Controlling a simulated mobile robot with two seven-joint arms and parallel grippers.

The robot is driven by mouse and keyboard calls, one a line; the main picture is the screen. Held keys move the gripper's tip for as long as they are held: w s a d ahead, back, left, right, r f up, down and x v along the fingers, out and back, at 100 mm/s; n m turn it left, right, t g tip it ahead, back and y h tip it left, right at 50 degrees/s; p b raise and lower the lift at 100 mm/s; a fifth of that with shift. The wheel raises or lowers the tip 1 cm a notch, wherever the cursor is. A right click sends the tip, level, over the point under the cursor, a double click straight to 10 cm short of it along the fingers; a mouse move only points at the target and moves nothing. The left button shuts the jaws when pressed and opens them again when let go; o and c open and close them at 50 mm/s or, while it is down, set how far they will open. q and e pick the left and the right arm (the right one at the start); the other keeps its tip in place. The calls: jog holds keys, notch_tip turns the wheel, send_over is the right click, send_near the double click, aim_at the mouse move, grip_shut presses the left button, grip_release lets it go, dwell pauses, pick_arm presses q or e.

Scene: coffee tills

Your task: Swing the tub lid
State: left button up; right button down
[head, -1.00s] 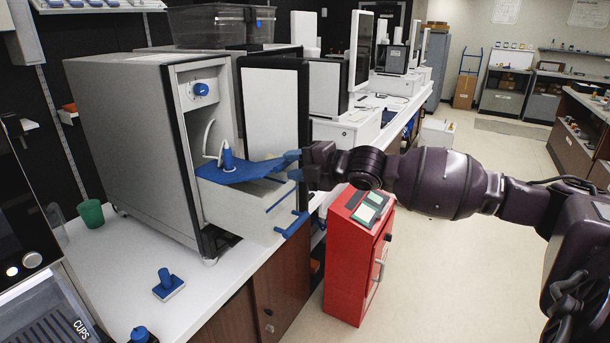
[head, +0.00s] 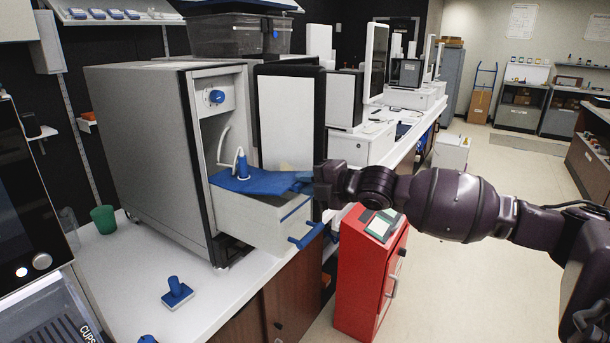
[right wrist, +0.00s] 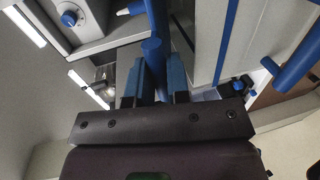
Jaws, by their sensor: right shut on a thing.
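The white tub (head: 262,217) sticks out of the front of the tall grey machine like a drawer, with a blue handle (head: 306,236) on its front. My right gripper (head: 312,182) is at the lid's right end, by the tub's front edge. In the right wrist view its blue fingers (right wrist: 153,82) are shut on a blue bar (right wrist: 155,48), which seems to be part of the lid. The fingers hide some of the grip. My left gripper is not in view.
The grey machine (head: 140,150) stands on a white counter (head: 130,268). A blue-handled tool (head: 176,290) and a green cup (head: 104,219) are on the counter at left. A red cabinet (head: 362,280) stands on the floor below my right arm. Open floor lies to the right.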

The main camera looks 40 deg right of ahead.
jog(key=shift+s+f, duration=0.2)
jog(key=shift+f, duration=0.5)
jog(key=shift+f+b, duration=0.3)
jog(key=shift+f, duration=0.75)
jog(key=c, duration=1)
grip_release()
